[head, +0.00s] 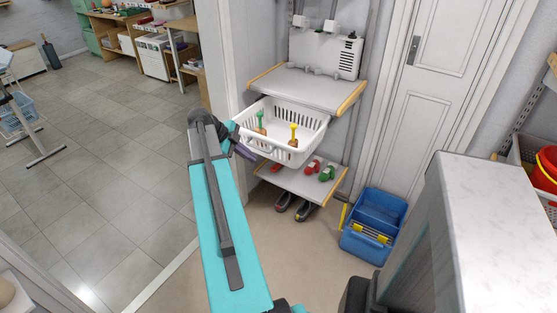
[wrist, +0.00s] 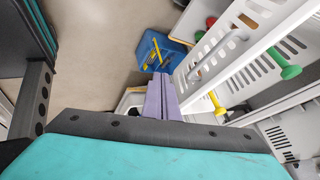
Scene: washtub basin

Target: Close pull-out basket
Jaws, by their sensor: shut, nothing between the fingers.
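The white slatted pull-out basket (head: 268,147) hangs below a grey shelf with wooden edges and sticks out toward the front left. A green-handled tool (head: 260,121) and a yellow-handled tool (head: 294,132) stand in it. My gripper (head: 245,153) has purple fingers and is shut and empty, at the basket's front left corner; my arm hides part of that area. In the wrist view my gripper's fingers (wrist: 161,95) are together, beside the basket's slatted white wall (wrist: 217,50). I cannot tell whether they touch it.
A lower shelf (head: 312,188) holds red and green items, with dark shoes (head: 297,206) below. A blue bucket (head: 377,215) stands on the floor to the right. A marble-topped counter (head: 495,215) is at the right. Open tiled floor lies left.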

